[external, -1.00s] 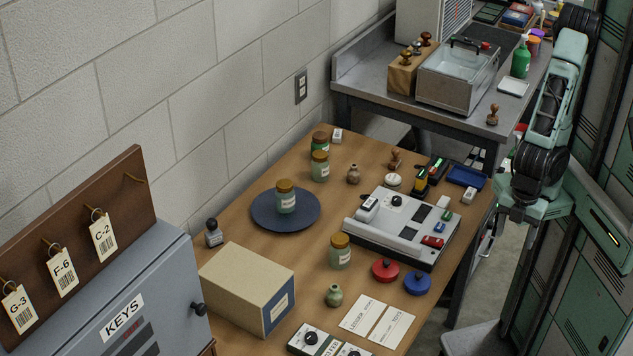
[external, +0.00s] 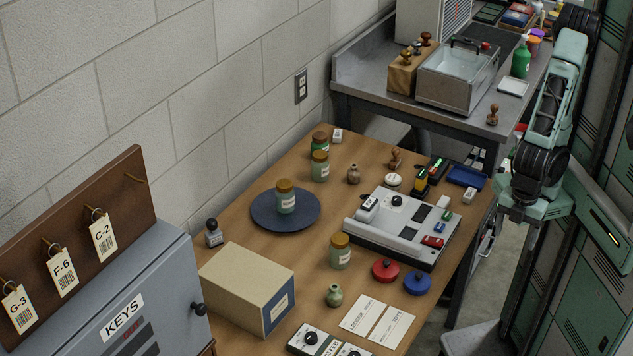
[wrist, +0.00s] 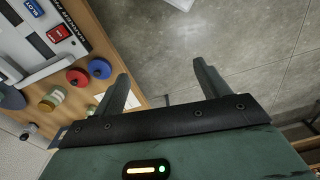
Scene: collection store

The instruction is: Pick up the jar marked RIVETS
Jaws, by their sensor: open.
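Several jars with brown lids and pale labels stand upright on the wooden table: a jar (external: 340,252) in front of the grey device, a jar (external: 286,198) on the dark blue round plate (external: 262,222), and at the back a jar (external: 320,167) and a greener jar (external: 320,143). The label words are too small to read, so I cannot tell which says RIVETS. In the wrist view one jar (wrist: 52,98) shows at the left. My gripper (wrist: 162,72) is open and empty, off the table's right side, pointing over the floor, apart from every jar.
The grey device (external: 402,228) fills the table's right side, with a red knob (external: 385,270) and a blue knob (external: 417,282) before it. A tan box (external: 247,283) and a small green vase (external: 334,295) stand nearer. Green cabinets flank my arm at right.

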